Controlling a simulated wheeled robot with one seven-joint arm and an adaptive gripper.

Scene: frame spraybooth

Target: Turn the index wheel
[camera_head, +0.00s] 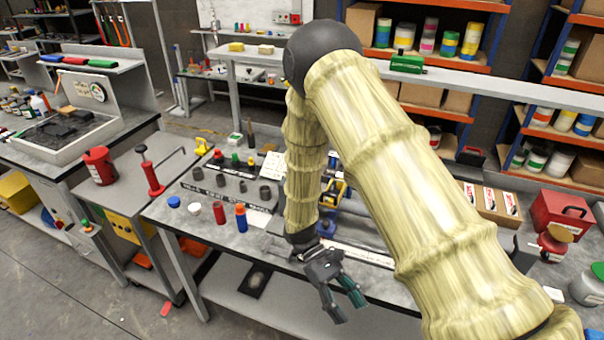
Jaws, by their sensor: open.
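My gripper (346,308) hangs open at the front edge of the middle bench, its dark fingers pointing down and to the right with nothing between them. I cannot tell for certain which thing is the index wheel. A blue and yellow device (333,190) on the middle bench is partly hidden behind my arm, above and behind the gripper. My arm, in a pale yellow sleeve, hides much of the bench's centre and right.
A dark holder (232,191) with several round pieces stands on the middle bench. A red bottle (219,213) and a blue bottle (241,218) stand before it. A red box (562,212) sits at the right.

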